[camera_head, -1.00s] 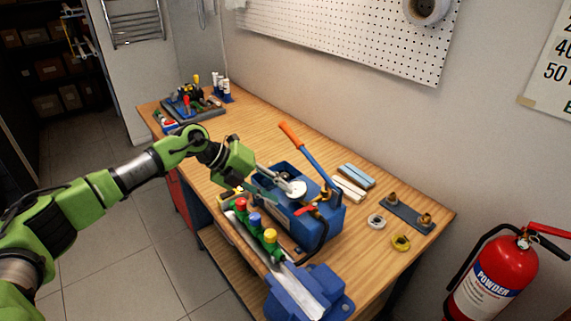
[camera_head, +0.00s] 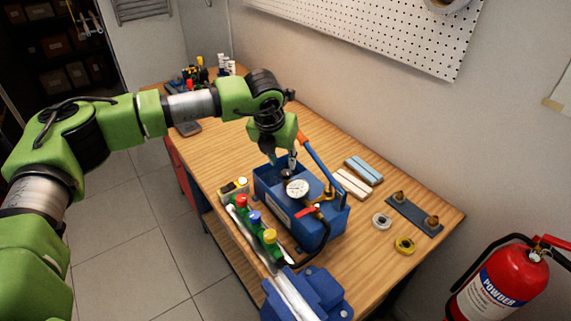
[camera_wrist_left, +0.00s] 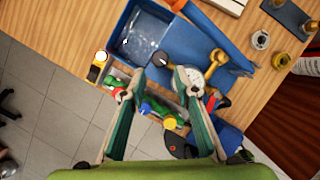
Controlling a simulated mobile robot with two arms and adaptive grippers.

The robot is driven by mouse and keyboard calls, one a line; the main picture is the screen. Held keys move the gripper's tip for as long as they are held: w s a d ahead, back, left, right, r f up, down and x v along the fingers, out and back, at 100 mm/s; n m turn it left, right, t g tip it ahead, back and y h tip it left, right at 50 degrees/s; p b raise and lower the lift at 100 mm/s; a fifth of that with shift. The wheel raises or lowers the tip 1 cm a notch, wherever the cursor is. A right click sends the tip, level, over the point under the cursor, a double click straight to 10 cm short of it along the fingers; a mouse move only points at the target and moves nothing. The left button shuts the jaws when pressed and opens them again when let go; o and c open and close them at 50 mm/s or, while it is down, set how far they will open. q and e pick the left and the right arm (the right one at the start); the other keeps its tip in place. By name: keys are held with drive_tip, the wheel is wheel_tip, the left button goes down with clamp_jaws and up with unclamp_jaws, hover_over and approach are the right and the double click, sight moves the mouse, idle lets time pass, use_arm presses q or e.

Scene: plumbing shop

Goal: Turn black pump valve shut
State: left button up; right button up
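The blue test pump (camera_head: 311,231) stands on the bench, with an open tank of water, a white round gauge (camera_head: 297,188) and a blue lever with an orange grip (camera_head: 303,140). A small dark knob (camera_head: 285,174), seemingly the black valve, sits beside the gauge; it also shows in the left wrist view (camera_wrist_left: 159,58). A red-handled valve (camera_head: 306,211) is on the pump's front. My left gripper (camera_head: 282,161) points down just above the dark knob. Its fingers (camera_wrist_left: 160,77) are apart with nothing between them. The valve's exact setting cannot be told. My right gripper is not in view.
A yellow device (camera_head: 235,187) lies left. Tape rolls (camera_head: 404,245), fittings on a plate (camera_head: 414,215) and bars (camera_head: 363,171) lie right.

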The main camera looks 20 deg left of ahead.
sight(286, 172)
use_arm(q)
drive_tip(key=p+x, duration=0.1)
drive_tip(key=x, duration=0.4)
drive_tip(key=shift+w+f+p, duration=0.2)
drive_tip(key=shift+f+p, duration=0.1)
drive_tip(key=shift+p, duration=0.1)
drive_tip(key=shift+w+f, duration=0.15)
drive_tip(key=shift+f, duration=0.4)
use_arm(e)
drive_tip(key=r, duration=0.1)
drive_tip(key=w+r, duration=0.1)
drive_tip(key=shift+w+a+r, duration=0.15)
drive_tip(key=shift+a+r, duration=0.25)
use_arm(q)
clamp_jaws()
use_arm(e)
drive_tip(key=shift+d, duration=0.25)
